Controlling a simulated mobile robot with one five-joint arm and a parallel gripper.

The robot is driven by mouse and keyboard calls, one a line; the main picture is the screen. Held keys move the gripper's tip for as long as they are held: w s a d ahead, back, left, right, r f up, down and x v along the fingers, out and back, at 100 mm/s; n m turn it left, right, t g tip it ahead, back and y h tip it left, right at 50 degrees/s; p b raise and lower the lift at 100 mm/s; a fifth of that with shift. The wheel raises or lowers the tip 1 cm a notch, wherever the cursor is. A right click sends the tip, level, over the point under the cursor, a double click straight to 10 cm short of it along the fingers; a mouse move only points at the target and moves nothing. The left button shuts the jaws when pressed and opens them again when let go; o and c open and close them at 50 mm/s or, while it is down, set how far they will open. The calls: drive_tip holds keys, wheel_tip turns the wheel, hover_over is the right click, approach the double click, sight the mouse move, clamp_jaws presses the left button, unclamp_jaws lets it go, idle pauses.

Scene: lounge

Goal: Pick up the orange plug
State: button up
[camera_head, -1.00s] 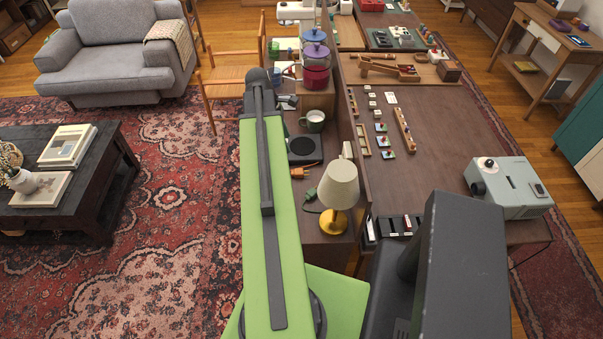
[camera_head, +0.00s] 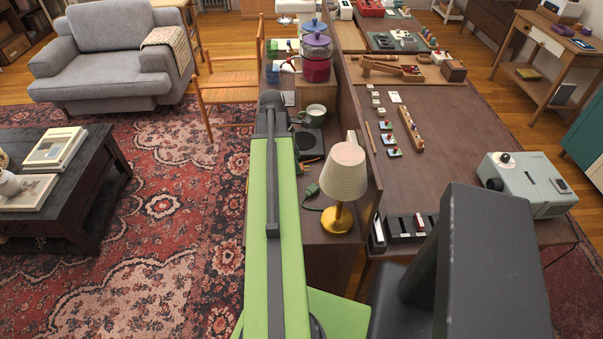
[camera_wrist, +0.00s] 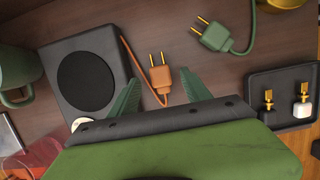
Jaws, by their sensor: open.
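The orange plug (camera_wrist: 160,77) lies on the brown desk in the wrist view, prongs pointing to the top of the picture, its orange cord curling along its left side. My gripper (camera_wrist: 161,85) is open, one dark green finger on each side of the plug's lower part. I cannot tell how high the fingers are above the desk or whether they touch the plug. In the head view the plug is mostly hidden, with a small orange bit (camera_head: 303,167) showing beside my arm.
A black square device (camera_wrist: 84,76) lies close left of the plug, with a green mug (camera_wrist: 18,72) beyond it. A green plug (camera_wrist: 214,36) lies to the upper right. A black tray (camera_wrist: 282,97) is at the right. A lamp (camera_head: 345,170) stands on the desk.

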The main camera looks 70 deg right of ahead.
drive_tip(key=b+x, duration=0.1)
drive_tip(key=x, duration=0.1)
drive_tip(key=shift+f, duration=0.4)
drive_tip(key=shift+r, duration=0.2)
clamp_jaws()
wheel_tip(320, 180, up, 10)
drive_tip(key=p, duration=1)
